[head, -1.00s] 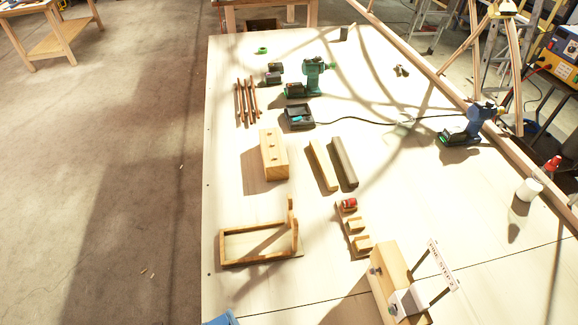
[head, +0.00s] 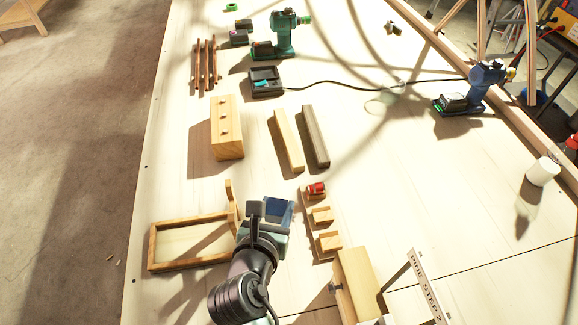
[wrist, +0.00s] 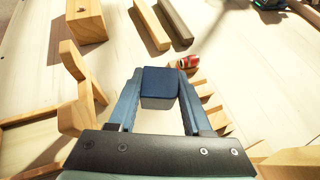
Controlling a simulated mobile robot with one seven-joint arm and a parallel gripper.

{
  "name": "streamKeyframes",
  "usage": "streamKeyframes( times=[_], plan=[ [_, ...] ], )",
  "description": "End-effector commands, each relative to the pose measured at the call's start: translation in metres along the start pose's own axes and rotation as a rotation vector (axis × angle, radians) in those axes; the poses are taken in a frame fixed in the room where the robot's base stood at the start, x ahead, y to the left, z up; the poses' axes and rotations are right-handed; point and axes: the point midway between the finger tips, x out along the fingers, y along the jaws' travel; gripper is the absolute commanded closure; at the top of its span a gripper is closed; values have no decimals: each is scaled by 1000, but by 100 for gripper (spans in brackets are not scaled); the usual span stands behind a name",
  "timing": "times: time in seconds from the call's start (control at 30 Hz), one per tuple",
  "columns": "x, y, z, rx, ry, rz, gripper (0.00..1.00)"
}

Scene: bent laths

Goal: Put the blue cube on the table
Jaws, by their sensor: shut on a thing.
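The blue cube (wrist: 160,83) is between the two fingers of my gripper (wrist: 160,90) in the wrist view, and the fingers are shut on it. In the head view the blue cube (head: 276,209) shows at the end of my gripper (head: 268,212), over the lower middle of the table (head: 370,205). It appears held above the tabletop; how high is hard to tell. My gripper is between a wooden frame (head: 151,245) on the left and a wooden rack (head: 305,215) on the right.
A red cylinder (head: 316,188) sits at the rack's far end. A pegged wood block (head: 226,135) and two bars, one light (head: 289,140) and one dark (head: 315,135), lie farther back. A green drill (head: 285,35), a charger (head: 266,82) and a blue drill (head: 470,90) stand beyond. The right-hand middle is clear.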

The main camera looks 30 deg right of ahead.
Motion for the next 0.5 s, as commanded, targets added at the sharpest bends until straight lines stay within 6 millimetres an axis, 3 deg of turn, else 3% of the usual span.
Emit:
streamKeyframes(
  times=[0.23,0.5],
  plan=[
    [20,0,-40,-4,5,0,100],
    [34,0,-65,-4,3,2,100]
  ],
)
